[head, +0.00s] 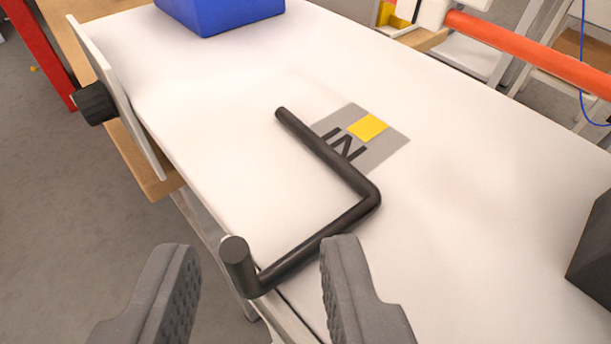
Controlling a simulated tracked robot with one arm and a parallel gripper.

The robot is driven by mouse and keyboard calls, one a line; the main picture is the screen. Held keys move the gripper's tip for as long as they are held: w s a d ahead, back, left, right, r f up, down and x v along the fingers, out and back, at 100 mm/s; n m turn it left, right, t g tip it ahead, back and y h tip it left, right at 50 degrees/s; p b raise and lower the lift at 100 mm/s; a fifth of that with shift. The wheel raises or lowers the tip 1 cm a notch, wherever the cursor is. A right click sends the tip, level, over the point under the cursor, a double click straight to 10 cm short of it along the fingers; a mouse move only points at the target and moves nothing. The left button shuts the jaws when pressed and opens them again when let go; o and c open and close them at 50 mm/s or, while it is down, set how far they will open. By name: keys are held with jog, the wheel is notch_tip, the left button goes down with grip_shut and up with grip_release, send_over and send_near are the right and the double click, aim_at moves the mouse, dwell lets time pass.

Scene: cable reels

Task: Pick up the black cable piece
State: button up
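The black cable piece (324,236) lies on the white table (470,190). It is a thick bent black rod. One arm lies across a grey label, the middle runs toward the lower left, and a short end stands up near the table's edge. My gripper (258,285) is open at the bottom of the view, with two grey ridged fingers. The upturned end of the cable piece shows between the fingers in the picture. I cannot tell the height gap between them. The right finger covers a little of the rod.
A grey label (388,149) with a yellow square and "IN" is on the table. A blue box (220,15) stands at the back. A white plate with a black knob (96,103) rises at the left edge. A dark block (596,245) is at right. An orange bar (530,52) is beyond.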

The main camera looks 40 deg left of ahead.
aim_at(240, 274)
jog(key=x, duration=0.4)
jog(key=shift+a+f, duration=0.35)
jog(key=shift+a, duration=0.05)
grip_shut()
